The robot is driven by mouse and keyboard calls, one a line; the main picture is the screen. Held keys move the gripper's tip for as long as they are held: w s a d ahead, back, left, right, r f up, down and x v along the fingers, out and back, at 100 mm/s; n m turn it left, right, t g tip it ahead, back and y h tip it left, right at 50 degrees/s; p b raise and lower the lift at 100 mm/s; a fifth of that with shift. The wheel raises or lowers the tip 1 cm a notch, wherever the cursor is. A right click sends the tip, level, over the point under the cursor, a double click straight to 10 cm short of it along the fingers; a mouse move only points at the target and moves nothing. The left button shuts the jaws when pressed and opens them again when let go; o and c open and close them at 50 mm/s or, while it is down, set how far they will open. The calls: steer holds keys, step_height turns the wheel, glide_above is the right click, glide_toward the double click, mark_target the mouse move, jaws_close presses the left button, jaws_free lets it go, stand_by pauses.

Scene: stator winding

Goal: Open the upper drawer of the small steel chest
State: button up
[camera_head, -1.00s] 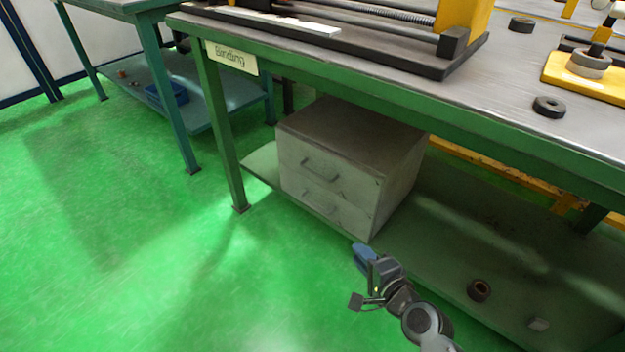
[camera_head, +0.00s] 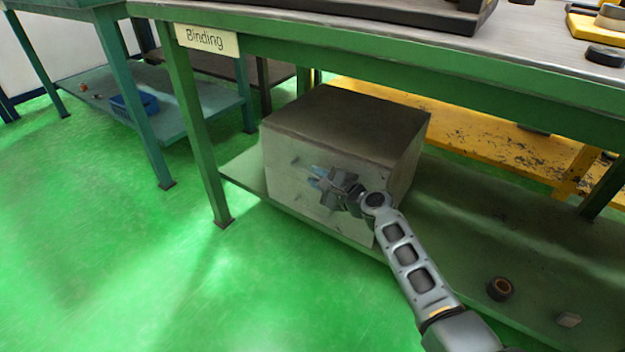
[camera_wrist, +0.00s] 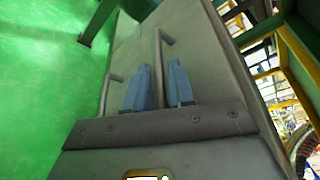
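The small steel chest (camera_head: 340,118) stands on the lower shelf under the bench, with its drawers shut. My gripper (camera_head: 317,178) is at its front face, over the upper drawer (camera_head: 281,163), and hides most of that drawer's handle. In the wrist view the picture is turned, with the floor to the left. There my gripper (camera_wrist: 160,88) is open, its two blue fingers apart on either side of the upper drawer's bar handle (camera_wrist: 159,55). Contact with the handle cannot be told. The lower drawer's handle (camera_wrist: 106,90) lies left of the fingers.
The green bench (camera_head: 450,88) with a "Binding" sign (camera_head: 207,39) overhangs the chest, and its green leg (camera_head: 196,140) stands left of it. A brown ring (camera_head: 500,288) and a small block (camera_head: 569,319) lie on the shelf. The green floor (camera_head: 120,260) in front is clear.

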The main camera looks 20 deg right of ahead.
steer(key=shift+b+x, duration=0.35)
steer(key=shift+x, duration=0.75)
jaws_close()
